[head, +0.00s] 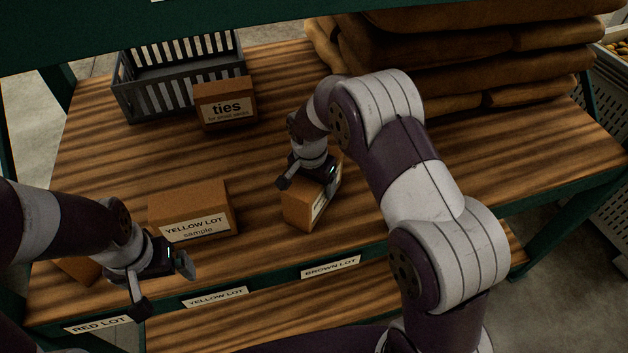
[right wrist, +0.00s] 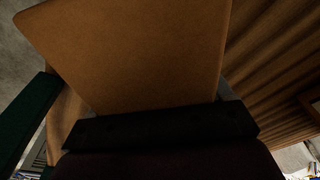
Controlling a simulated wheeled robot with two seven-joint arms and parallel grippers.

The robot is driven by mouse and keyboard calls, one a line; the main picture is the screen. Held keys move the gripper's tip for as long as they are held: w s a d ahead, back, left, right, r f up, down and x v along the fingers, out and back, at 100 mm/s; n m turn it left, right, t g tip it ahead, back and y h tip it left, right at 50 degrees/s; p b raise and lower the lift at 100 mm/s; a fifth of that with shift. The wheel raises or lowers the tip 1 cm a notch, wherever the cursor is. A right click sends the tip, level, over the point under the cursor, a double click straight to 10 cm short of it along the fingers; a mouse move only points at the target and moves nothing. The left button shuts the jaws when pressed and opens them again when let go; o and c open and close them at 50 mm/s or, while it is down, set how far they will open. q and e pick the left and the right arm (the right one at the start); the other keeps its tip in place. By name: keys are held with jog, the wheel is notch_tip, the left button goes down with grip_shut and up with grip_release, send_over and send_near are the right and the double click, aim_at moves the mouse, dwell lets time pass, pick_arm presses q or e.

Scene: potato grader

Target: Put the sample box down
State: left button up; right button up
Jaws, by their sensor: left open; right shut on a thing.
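The sample box (head: 300,208) in my right gripper (head: 309,178) is a brown carton with a white label, partly hidden by the gripper. It is at the shelf's front, behind the BROWN LOT tag (head: 331,267), and turned at an angle. I cannot tell whether its base touches the wood. In the right wrist view the carton (right wrist: 140,50) fills the middle, between the jaws. A YELLOW LOT sample box (head: 190,205) stands on the shelf to its left. My left gripper (head: 162,284) is open and empty, in front of that box.
A third carton (head: 78,268) is mostly hidden behind my left arm. A grey crate (head: 180,95) and a "ties" box (head: 226,105) stand at the back left. Brown sacks (head: 460,55) are stacked at the back right. The wooden shelf (head: 265,150) is bare between the boxes.

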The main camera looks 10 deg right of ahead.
jog(key=shift+f, duration=0.1)
jog(key=o, duration=1.8)
jog(key=shift+s, duration=0.1)
jog(key=shift+c, duration=0.2)
jog(key=shift+r, duration=0.35)
jog(key=r, duration=0.3)
jog(key=r+b, duration=0.1)
jog(key=r, duration=0.3)
jog(key=s+a+r+b, duration=0.1)
jog(key=r, duration=0.2)
jog(key=shift+r, duration=0.35)
jog(key=shift+s+d+r, duration=0.1)
jog(key=shift+s+r, duration=0.1)
jog(key=shift+r, duration=0.1)
jog(key=s+d+f+n, duration=0.1)
jog(key=s+n, duration=0.2)
jog(key=s, duration=0.3)
jog(key=s+d+f+n, duration=0.2)
jog(key=s+n, duration=0.1)
jog(key=s, duration=0.3)
jog(key=s+d+f+n+y, duration=0.1)
jog(key=s+d+n, duration=0.1)
jog(key=s, duration=0.4)
jog(key=shift+f+n, duration=0.15)
jog(key=shift+n, duration=0.25)
